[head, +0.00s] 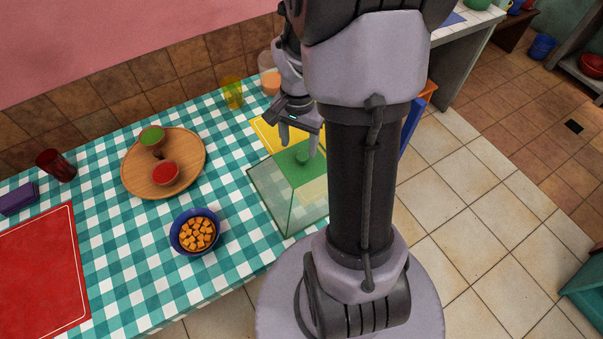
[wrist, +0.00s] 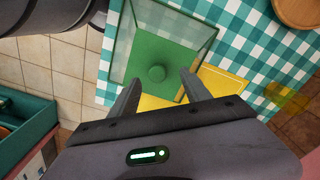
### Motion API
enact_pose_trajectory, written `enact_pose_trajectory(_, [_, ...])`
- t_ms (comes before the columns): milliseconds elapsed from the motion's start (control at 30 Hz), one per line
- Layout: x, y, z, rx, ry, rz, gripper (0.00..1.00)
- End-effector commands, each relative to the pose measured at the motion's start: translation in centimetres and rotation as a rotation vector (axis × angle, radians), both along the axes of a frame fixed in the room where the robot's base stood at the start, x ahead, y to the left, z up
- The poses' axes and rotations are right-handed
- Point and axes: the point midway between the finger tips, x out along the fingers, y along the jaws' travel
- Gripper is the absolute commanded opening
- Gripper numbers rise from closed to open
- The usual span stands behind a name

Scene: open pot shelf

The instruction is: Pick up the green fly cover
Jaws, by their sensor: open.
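The green fly cover (head: 280,188) stands on the checked tablecloth near the table's right edge, with see-through sides and a solid green top bearing a round green knob (head: 302,158). My arm hides part of its right side in the head view. In the wrist view the cover (wrist: 165,62) lies beyond my fingers, and its knob (wrist: 157,73) shows near the middle, ahead of the gap between them. My gripper (head: 299,147) is open and empty, pointing down close to the knob. It also shows in the wrist view (wrist: 160,85). I cannot tell whether the fingers touch the cover.
A yellow mat (head: 268,136) lies partly under the cover. A yellow glass (head: 232,93) stands behind. A round wooden tray (head: 190,147) with two small bowls and a blue bowl of orange cubes (head: 176,237) are to the left. A red board (head: 40,270) lies far left.

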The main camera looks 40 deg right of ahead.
Motion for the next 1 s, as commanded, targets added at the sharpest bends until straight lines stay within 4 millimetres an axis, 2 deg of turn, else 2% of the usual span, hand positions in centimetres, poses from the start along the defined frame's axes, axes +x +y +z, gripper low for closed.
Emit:
enact_pose_trajectory(200, [-0.6,-0.4,-4.5,0.001,0.003,0.001,0.56])
enact_pose_trajectory(267, [-0.5,-0.4,-5.0,0.002,0.002,0.001,0.56])
enact_pose_trajectory(433, [-0.5,-0.5,-4.7,0.000,0.000,0.001,0.56])
enact_pose_trajectory(700, [-0.5,-0.4,-4.6,0.000,0.000,0.001,0.03])
enact_pose_trajectory(733, [-0.5,-0.4,-4.6,0.000,0.000,0.001,0.00])
enact_pose_trajectory(1000, [-0.5,-0.5,-4.6,0.000,0.000,0.001,0.00])
